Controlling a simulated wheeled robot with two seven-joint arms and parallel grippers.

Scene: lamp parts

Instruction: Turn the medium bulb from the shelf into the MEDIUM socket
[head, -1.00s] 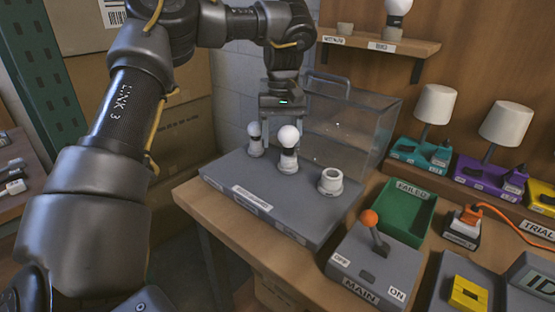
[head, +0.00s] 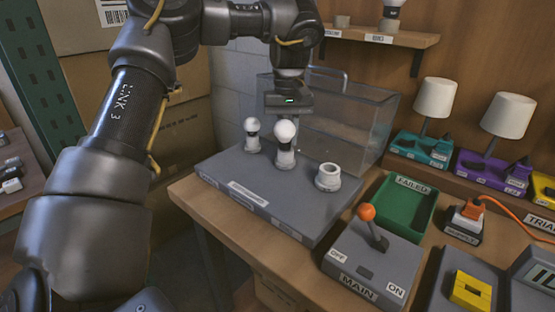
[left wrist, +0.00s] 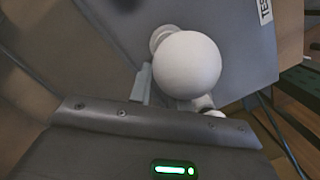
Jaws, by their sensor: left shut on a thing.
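My left gripper (head: 287,118) points down over the grey socket board (head: 215,180). It is shut on the white round bulb (head: 286,131) at the middle socket (head: 285,159). The bulb stands upright and seems to be in or right over that socket; I cannot tell how deep its base sits. In the left wrist view the bulb's globe (left wrist: 187,64) is beside a grey finger and hides its base. A second bulb (head: 252,125) stands in the left socket. The right socket (head: 328,176) is empty. Socket labels are too small to read. My right gripper is not in view.
A clear box (head: 350,120) stands close behind the board. A green FAILED tray (head: 405,205), the MAIN switch box (head: 365,260) and lamps (head: 435,98) fill the right side.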

